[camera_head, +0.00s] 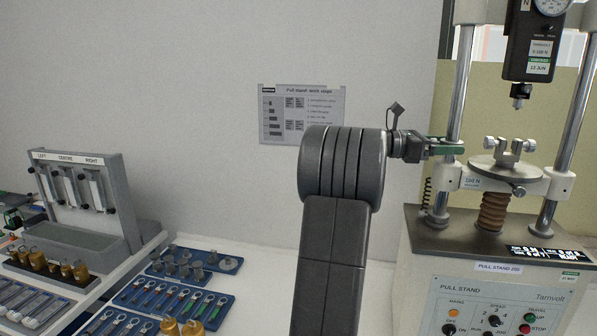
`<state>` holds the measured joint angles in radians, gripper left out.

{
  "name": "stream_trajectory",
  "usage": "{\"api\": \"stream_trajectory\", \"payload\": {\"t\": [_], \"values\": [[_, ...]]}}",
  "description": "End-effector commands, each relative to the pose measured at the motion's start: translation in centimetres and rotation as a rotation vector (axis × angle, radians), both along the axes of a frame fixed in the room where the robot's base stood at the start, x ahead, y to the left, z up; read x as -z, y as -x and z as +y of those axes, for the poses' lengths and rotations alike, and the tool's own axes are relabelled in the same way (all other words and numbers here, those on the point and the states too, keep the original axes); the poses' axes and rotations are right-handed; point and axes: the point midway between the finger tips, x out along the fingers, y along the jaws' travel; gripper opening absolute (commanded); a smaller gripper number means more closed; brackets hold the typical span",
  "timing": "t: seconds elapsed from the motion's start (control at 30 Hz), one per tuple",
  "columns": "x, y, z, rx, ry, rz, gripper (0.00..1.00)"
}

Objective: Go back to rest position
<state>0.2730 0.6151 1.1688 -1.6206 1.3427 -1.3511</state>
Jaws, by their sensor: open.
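My arm rises from the bottom middle, and its thick dark joint fills the centre. My gripper (446,147) shows small and partly hidden at the right of that joint, in front of the left column of the pull stand (493,238). Its jaws are open, and I see nothing held in them. I cannot tell whether it touches the column. The stand's round plate (505,172) with a small clamp (510,147) lies right of my gripper. The force gauge (536,45) hangs above the clamp, with a clear gap between them.
A rack labelled left, centre and right (72,205) stands at the left, with brass weights (58,268) in front. Blue trays (205,258) of small parts lie on the white table. A work-steps sheet (302,115) hangs on the wall. The air between rack and arm is free.

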Motion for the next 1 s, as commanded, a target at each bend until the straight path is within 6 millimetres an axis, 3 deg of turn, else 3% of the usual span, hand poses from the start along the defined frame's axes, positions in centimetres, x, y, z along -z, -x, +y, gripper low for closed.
{"api": "stream_trajectory", "payload": {"t": [0.2,0.6,0.77,0.9,0.97,1.0], "values": [[-2.3,0.0,-0.3,0.0,0.001,-0.001,0.72],[-2.7,0.0,-0.3,0.0,0.0,0.001,0.72],[-2.1,0.0,-0.3,0.0,0.0,0.002,0.72],[-0.2,0.0,-0.3,0.0,0.0,0.004,0.72],[0.8,-0.1,0.4,-0.002,0.0,0.003,0.72],[0.3,-0.2,1.3,-0.004,0.001,-0.001,0.72]]}}
